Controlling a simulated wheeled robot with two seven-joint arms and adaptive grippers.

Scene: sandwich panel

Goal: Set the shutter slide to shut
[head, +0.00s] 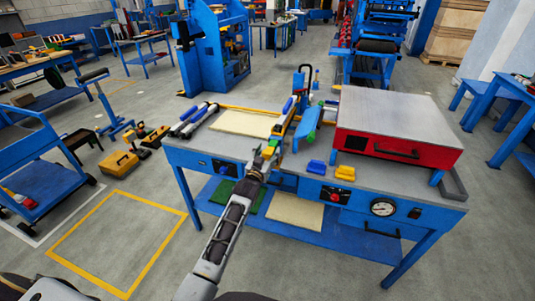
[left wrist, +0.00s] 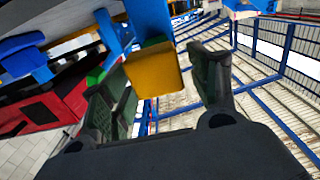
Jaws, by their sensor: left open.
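My left gripper (head: 262,161) is at the front edge of the blue workbench (head: 310,172), left of its middle. In the left wrist view my left gripper (left wrist: 160,78) is open, with one dark green finger on each side of a yellow block (left wrist: 155,72). The block has a green part behind it and looks like a handle, possibly the shutter slide's. A gap shows between the block and the right finger; contact with the left finger is unclear. The slide's track and position are hidden in the head view by my gripper. My right gripper is not in view.
On the bench stand a red box with a grey lid (head: 400,118), a blue-green press (head: 307,122), blue blocks (head: 316,166) and a yellow block (head: 345,173). Along its front are a red knob (head: 337,197) and a round gauge (head: 383,208).

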